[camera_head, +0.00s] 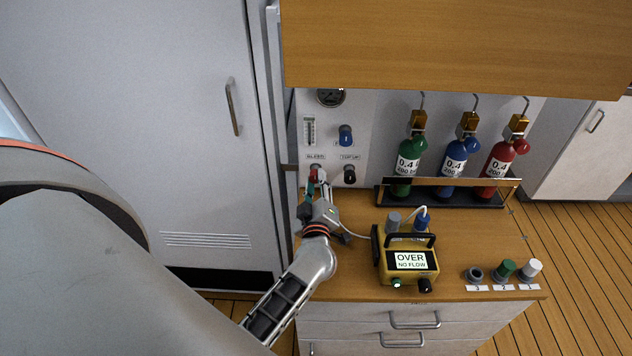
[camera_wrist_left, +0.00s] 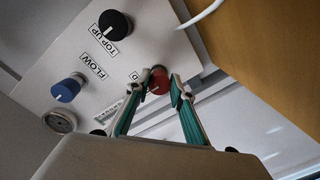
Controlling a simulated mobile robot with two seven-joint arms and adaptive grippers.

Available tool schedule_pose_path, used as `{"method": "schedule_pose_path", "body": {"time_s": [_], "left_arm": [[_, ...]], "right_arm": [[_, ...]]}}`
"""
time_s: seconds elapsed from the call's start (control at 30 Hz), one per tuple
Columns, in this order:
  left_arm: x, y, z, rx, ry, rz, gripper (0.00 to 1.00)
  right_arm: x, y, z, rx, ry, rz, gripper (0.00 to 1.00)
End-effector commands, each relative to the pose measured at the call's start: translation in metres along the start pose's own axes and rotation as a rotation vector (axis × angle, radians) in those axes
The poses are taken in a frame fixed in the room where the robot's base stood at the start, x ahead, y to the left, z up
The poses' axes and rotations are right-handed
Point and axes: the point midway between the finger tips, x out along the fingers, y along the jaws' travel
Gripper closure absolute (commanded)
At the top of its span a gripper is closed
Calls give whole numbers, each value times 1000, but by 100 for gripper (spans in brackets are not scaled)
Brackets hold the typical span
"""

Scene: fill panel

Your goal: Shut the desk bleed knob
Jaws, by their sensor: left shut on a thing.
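The desk bleed knob is a red knob (camera_wrist_left: 159,82) low on the white panel, with a pale pointer line on it. In the head view the red knob (camera_head: 314,174) is mostly covered by the fingers under the BLEED label. My left gripper (camera_head: 319,181) reaches the panel from below and is shut on this knob. In the left wrist view the fingers of my left gripper (camera_wrist_left: 163,83) stand one on each side of the knob. The label beside the knob is mostly hidden. My right gripper is in neither view.
A black TOP UP knob (camera_head: 349,174) is close on the right, with a blue FLOW knob (camera_head: 345,135) and a gauge (camera_head: 330,97) above. A yellow meter (camera_head: 408,262) reading "OVER NO FLOW" stands on the desk. Green, blue and red bottles (camera_head: 497,160) stand at the back.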

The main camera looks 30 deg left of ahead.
Motion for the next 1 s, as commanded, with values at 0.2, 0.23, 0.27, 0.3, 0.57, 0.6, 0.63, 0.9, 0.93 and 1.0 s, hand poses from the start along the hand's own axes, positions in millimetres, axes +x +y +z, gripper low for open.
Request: {"method": "schedule_pose_path", "body": {"time_s": [0.2,0.23,0.27,0.3,0.57,0.6,0.63,0.9,0.93,1.0], "left_arm": [[0,-1,1,1,-1,-1,61],[0,-1,1,1,-1,-1,61],[0,-1,0,1,-1,-1,61],[0,0,0,0,-1,-1,61],[-13,-1,1,1,-2,-1,61],[-18,-1,1,0,-2,-1,61],[-23,-1,1,0,-3,-2,61],[-64,-1,1,1,-3,-2,61],[-67,-1,1,1,-2,-2,61],[-72,-1,1,0,-2,-2,61]], "right_arm": [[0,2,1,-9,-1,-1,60],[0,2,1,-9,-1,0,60],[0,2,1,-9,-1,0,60],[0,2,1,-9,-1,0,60],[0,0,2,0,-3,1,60],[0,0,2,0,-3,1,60],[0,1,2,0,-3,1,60],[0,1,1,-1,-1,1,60],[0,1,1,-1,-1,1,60],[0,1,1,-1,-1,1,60]]}}
